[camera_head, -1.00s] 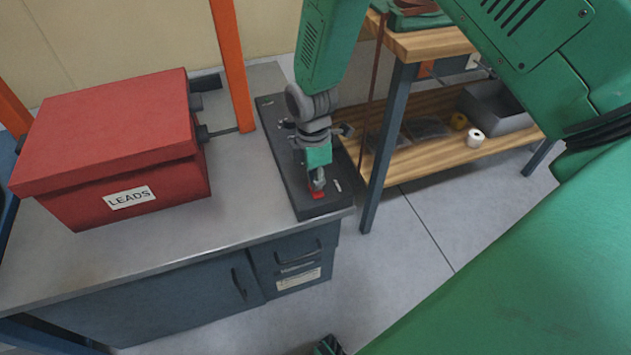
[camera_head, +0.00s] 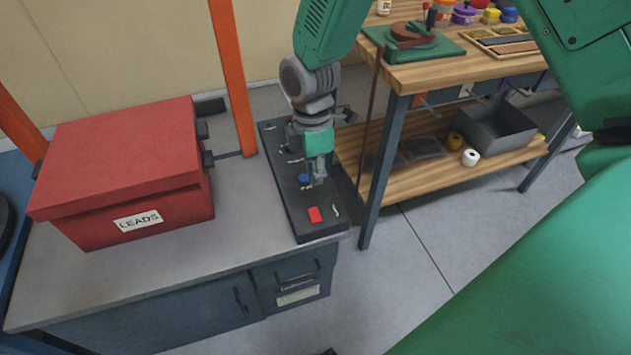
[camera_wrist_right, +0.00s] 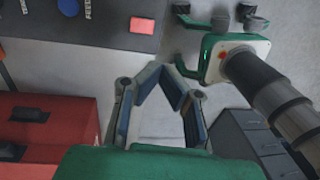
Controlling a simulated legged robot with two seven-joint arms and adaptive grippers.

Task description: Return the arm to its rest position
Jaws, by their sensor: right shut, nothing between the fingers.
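My right arm comes down from the top in the head view. My right gripper (camera_head: 319,181) hangs over the dark panel (camera_head: 322,226) on the bench. Its fingertips are beyond the red rectangle (camera_head: 315,214) on the panel and appear apart from it. In the right wrist view the fingers of this gripper (camera_wrist_right: 163,74) converge at their tips, shut with nothing between them. The red rectangle shows ahead of them in that view (camera_wrist_right: 142,25). My left gripper is not in view.
A red box labelled LEADS (camera_head: 125,165) stands on the grey bench (camera_head: 235,238), left of the panel. A wooden shelf unit (camera_head: 415,72) with several containers stands at the right. Bare floor (camera_head: 425,235) lies in front of it.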

